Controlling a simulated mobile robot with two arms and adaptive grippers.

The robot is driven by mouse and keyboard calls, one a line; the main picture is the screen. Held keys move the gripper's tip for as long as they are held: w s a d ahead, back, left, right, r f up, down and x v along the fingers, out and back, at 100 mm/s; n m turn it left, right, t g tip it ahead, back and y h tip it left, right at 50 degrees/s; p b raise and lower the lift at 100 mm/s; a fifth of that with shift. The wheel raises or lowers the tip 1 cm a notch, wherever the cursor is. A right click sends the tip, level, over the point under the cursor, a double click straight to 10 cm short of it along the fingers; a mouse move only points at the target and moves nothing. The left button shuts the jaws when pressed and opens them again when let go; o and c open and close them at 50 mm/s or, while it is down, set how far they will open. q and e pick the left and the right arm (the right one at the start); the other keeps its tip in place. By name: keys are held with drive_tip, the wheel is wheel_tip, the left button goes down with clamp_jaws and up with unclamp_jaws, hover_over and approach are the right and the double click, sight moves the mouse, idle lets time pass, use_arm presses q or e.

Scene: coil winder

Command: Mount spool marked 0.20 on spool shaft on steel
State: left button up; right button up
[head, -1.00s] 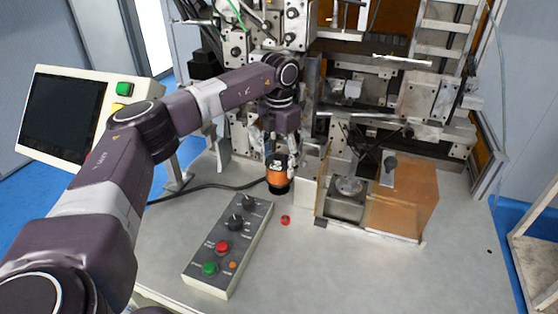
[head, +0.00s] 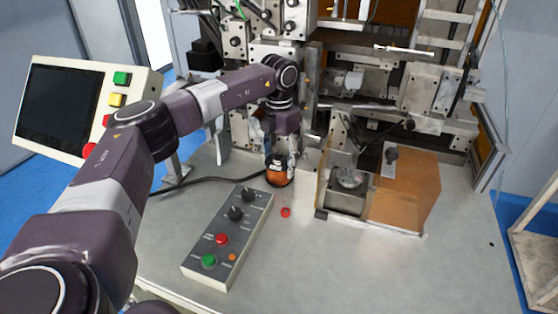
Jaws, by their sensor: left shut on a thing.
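My left gripper (head: 280,158) comes down from above, shut on a small orange spool (head: 279,178) with dark ends. The spool is at the front of the machine, behind the control box. Its marking cannot be read at this size, and the fingers hide part of it. I cannot tell whether it touches the table. I cannot pick out the spool shaft for certain; the arm and machine parts crowd that area. My right gripper is not in view.
A control box (head: 228,240) with knobs and buttons lies in front of the spool. A small red piece (head: 286,212) lies beside it. To the right are a steel block with a round disc (head: 348,180) and an orange-brown block (head: 408,192). The front right of the table (head: 380,275) is clear.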

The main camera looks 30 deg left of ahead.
use_arm(q)
drive_tip(key=shift+f, duration=0.2)
drive_tip(key=o, duration=1.8)
drive_tip(key=shift+f, duration=0.1)
wheel_tip(320, 180, up, 11)
drive_tip(key=shift+f, duration=0.1)
drive_tip(key=shift+a+r, duration=0.2)
drive_tip(key=shift+r, duration=0.45)
drive_tip(key=shift+s+f, duration=0.1)
drive_tip(key=shift+s, duration=0.05)
